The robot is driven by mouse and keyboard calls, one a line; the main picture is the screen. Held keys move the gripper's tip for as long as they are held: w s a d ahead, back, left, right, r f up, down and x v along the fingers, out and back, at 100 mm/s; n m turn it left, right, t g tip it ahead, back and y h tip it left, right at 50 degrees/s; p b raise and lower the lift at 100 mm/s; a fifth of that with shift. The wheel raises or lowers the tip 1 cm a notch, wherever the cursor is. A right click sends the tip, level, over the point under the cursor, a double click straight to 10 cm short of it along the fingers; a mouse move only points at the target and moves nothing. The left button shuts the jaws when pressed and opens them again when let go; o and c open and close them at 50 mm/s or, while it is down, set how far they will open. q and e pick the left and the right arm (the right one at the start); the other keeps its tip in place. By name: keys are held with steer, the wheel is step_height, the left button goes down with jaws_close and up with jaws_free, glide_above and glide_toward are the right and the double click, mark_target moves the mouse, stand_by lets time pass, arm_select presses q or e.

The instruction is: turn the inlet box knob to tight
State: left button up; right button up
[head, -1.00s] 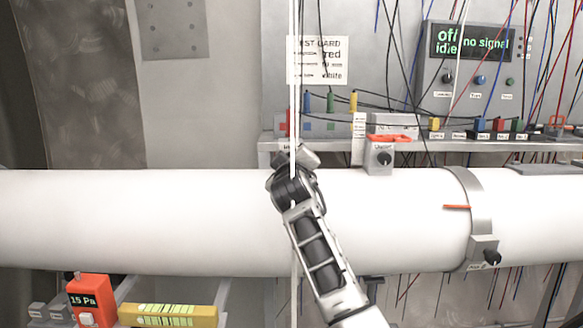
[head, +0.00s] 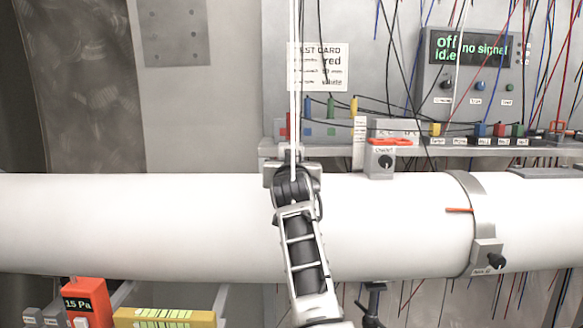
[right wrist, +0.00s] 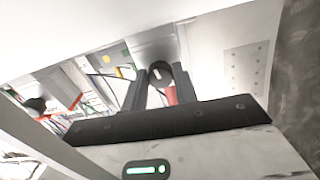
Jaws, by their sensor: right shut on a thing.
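The inlet box is largely hidden in the head view behind my right wrist and gripper (head: 291,180), in front of the shelf above the white pipe (head: 130,220). In the right wrist view, the dark round knob (right wrist: 160,72) with a pale pointer mark sits between the two fingers of my right gripper (right wrist: 160,82). The gripper is shut on this knob. The knob's scale marks are not readable, so I cannot tell its setting. My left gripper is not in view.
A clamp band (head: 477,210) circles the pipe further right. Thin cables hang above the shelf. An orange gauge (head: 87,300) reads 15 Pa at lower left.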

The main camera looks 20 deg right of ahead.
steer(key=shift+m, duration=0.7)
steer(key=o, duration=1)
steer(key=shift+c, duration=0.2)
